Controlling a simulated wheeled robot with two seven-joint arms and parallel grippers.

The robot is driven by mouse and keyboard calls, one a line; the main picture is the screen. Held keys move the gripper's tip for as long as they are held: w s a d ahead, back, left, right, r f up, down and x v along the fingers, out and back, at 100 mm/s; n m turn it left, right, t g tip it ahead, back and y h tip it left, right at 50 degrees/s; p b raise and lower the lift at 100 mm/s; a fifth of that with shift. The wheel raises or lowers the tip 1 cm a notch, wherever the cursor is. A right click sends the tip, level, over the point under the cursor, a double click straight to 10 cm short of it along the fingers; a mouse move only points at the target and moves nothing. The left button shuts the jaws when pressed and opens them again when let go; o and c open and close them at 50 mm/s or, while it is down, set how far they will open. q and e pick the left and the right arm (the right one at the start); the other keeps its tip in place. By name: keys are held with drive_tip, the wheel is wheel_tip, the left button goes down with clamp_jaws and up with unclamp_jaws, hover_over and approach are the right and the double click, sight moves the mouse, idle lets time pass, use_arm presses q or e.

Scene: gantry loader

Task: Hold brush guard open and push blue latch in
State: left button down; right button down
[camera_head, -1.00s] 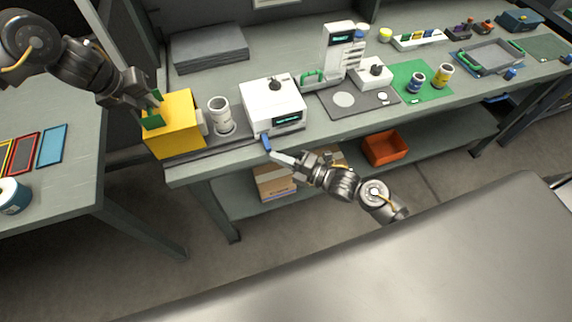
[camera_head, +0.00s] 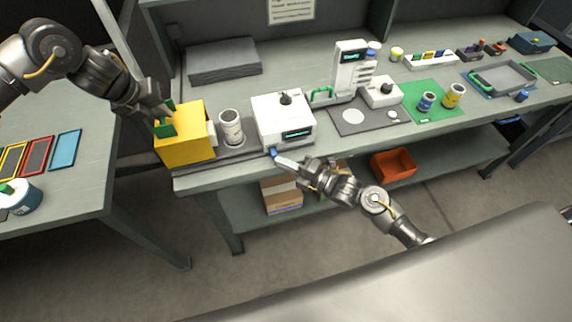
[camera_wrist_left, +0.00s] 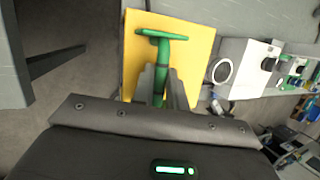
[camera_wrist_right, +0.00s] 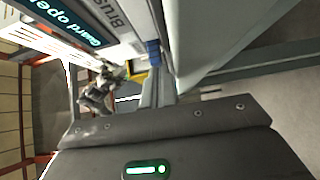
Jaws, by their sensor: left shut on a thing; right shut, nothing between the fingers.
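The yellow brush guard (camera_head: 187,137) stands at the left end of the bench, beside a white cylinder. My left gripper (camera_head: 162,116) is shut on the guard's green handle (camera_head: 167,129); the handle's stem (camera_wrist_left: 161,60) shows between its fingers in the left wrist view. The blue latch (camera_head: 273,152) is at the lower front left of the white machine (camera_head: 281,108). My right gripper (camera_head: 279,159) is shut and empty, its tips at the latch. In the right wrist view the latch (camera_wrist_right: 153,50) is right at the fingertips; contact is hard to tell. The machine's display (camera_wrist_right: 65,18) reads "Guard open".
The white cylinder (camera_head: 231,127) stands between guard and machine. A grey mat with a scale, a green mat (camera_head: 432,101) with two cans, and trays lie further right. An orange bin (camera_head: 393,166) is on the lower shelf. The floor in front is clear.

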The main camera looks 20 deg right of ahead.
use_arm(q)
drive_tip(key=shift+s+r, duration=0.1)
use_arm(e)
drive_tip(key=shift+w+d+r, duration=0.15)
drive_tip(key=shift+w+r, duration=0.05)
drive_tip(key=shift+w, duration=0.05)
use_arm(q)
drive_tip(key=shift+a, duration=0.1)
use_arm(e)
drive_tip(key=s+d, duration=0.7)
drive_tip(key=s, duration=0.4)
drive_tip(key=shift+s+f, duration=0.15)
drive_tip(key=shift+s, duration=0.15)
use_arm(q)
drive_tip(key=shift+d, duration=0.25)
drive_tip(key=c, duration=1.2)
unclamp_jaws()
drive_tip(key=shift+o, duration=0.2)
use_arm(e)
drive_tip(key=shift+a, duration=0.1)
